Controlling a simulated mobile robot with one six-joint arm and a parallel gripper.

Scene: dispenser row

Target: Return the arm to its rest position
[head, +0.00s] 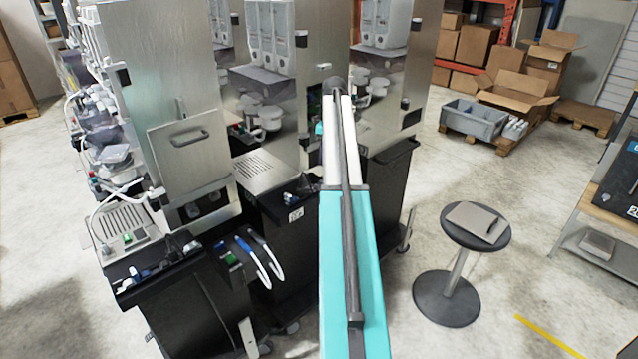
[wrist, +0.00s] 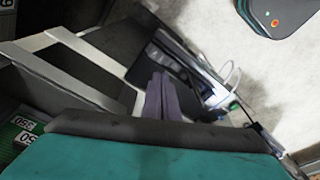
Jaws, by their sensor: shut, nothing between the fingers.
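My arm reaches forward from the bottom middle of the head view, a long teal and white link pointing at the dispenser row. In the head view my gripper is hidden behind the arm links. In the wrist view my gripper (wrist: 165,97) shows as two dark fingers close together, shut with nothing between them. Below them is the teal housing with its black rim. The fingers point toward dark frames and light bars of the equipment.
Steel dispenser machines (head: 188,140) on black cabinets (head: 190,305) stand close on the left and ahead. A round stool (head: 475,226) with a flat grey object (head: 476,221) stands to the right. A shelf table (head: 600,250) is at the far right. The concrete floor between is clear.

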